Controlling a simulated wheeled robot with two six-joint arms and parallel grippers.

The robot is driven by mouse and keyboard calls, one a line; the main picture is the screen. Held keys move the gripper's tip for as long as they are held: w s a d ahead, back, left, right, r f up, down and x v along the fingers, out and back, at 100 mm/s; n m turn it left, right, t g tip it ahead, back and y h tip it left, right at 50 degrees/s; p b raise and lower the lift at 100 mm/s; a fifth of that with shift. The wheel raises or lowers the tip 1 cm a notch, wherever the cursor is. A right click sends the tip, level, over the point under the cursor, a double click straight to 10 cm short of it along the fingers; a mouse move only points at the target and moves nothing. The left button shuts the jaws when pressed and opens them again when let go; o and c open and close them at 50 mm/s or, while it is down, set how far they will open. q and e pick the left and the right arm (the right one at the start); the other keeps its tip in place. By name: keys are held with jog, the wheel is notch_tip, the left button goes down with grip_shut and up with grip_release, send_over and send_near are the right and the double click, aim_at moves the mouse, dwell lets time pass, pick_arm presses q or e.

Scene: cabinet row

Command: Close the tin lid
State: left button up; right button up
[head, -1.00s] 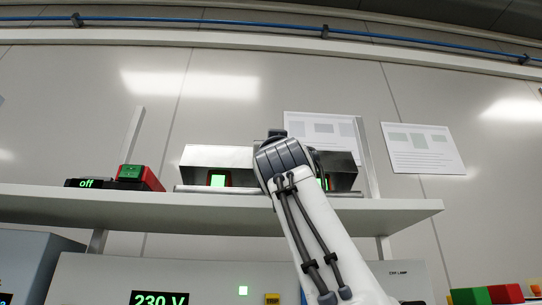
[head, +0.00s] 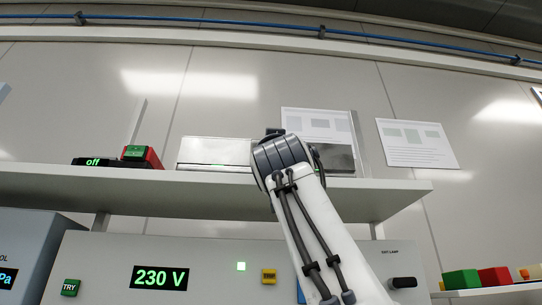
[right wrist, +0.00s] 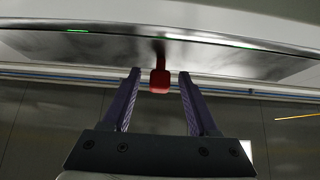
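The tin's metal lid (head: 213,152) is a wide shiny panel on the shelf, partly behind my right arm in the head view. It now hangs nearly upright, with only a thin green line of light at its lower edge. The lid (right wrist: 90,48) also spans the top of the right wrist view, with green slivers along its edge. A red tab (right wrist: 160,82) sticks out from it. My right gripper (right wrist: 160,72) is open, with its two purple fingers apart on either side of the tab. In the head view its fingers are hidden behind my wrist. My left gripper is not in view.
The tin stands on a grey shelf (head: 85,182). A red and green switch box (head: 140,155) and a small "off" display (head: 92,162) sit to its left. Below is a panel with a 230 V display (head: 159,278). Coloured blocks (head: 461,279) lie at lower right.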

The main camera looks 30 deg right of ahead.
jog(key=b+v, duration=0.8)
jog(key=v, duration=0.2)
jog(key=shift+s, duration=0.2)
jog(key=shift+f, duration=0.15)
dwell(0.3)
